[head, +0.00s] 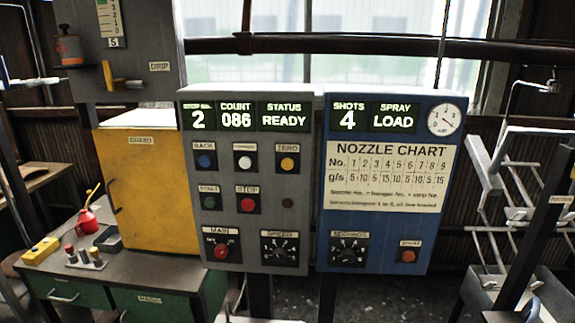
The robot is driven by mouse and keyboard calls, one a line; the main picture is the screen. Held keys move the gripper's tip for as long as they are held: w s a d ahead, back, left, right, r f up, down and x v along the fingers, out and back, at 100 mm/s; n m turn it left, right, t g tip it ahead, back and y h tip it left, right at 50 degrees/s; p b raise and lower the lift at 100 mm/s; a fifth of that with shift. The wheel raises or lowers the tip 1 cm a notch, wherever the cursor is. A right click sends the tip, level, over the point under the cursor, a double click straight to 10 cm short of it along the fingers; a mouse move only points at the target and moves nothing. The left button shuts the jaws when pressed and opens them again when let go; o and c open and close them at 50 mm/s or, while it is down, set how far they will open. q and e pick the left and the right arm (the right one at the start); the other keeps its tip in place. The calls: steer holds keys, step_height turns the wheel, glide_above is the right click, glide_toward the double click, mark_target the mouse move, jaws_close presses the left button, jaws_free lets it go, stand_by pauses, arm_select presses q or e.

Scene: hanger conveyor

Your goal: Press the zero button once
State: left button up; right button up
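The zero button (287,164) is a round yellow-orange button on a dark square plate under the label ZERO. It sits in the upper button row, at the right of the grey control panel (265,217). The count display (236,117) above reads 086 and the status display (284,117) reads READY. Nothing covers the button. Neither of my grippers shows in the head view.
Nearby are a blue button (205,161), a white button (244,162), a green button (209,202) and a red stop button (247,204). The blue spray panel (378,222) adjoins on the right. A yellow guard (153,190) and a bench (125,262) stand left.

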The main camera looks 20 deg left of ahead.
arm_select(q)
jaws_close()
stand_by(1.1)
